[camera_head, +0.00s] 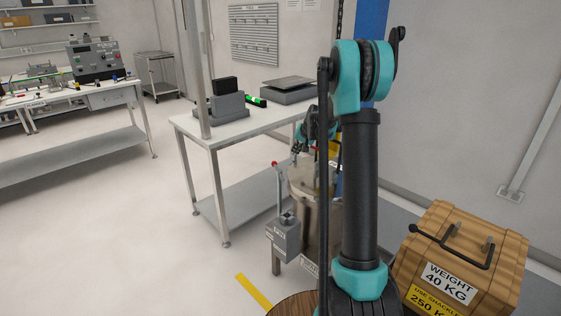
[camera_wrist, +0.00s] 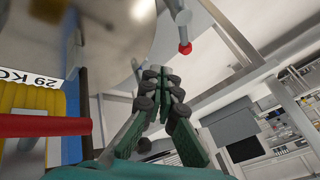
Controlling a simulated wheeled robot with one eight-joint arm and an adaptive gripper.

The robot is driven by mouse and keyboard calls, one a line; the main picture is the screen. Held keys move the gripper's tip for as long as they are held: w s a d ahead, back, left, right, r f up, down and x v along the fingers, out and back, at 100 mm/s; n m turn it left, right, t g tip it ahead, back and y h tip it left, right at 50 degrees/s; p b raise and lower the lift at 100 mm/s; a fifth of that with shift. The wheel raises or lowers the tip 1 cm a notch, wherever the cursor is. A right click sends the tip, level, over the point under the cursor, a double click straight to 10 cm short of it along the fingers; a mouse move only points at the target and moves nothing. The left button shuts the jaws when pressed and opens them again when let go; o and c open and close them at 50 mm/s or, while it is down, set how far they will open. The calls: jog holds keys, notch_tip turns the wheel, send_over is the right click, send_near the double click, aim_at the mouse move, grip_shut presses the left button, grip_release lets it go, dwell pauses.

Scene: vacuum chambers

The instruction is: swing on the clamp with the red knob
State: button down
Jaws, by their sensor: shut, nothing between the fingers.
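The red knob (camera_head: 274,164) tops a thin grey upright rod that rises from a grey box (camera_head: 286,239) at the left side of the metal chamber (camera_head: 300,181). In the wrist view the red knob (camera_wrist: 185,48) sits on the end of a grey rod, beyond and right of my fingertips. My gripper (camera_head: 296,151) is above the chamber's rim, right of and slightly higher than the knob in the picture. In the wrist view my gripper (camera_wrist: 160,76) has its dark fingers together, empty and apart from the knob. My arm hides much of the chamber's right side.
A white table (camera_head: 215,128) with instruments stands behind the chamber. A wooden weight crate (camera_head: 466,250) is at the right. A yellow object (camera_wrist: 32,103) with a red bar (camera_wrist: 45,126) is close at left in the wrist view. Floor at left is clear.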

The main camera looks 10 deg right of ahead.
aim_at(278, 171)
jog(key=x, duration=1)
jog(key=shift+a+f, duration=0.1)
jog(key=shift+f, duration=0.1)
jog(key=a, duration=0.1)
jog(key=w+a, duration=0.1)
jog(key=a, duration=0.1)
jog(key=shift+w+a+f, duration=0.15)
jog(key=shift+w+f, duration=0.05)
jog(key=shift+w, duration=0.2)
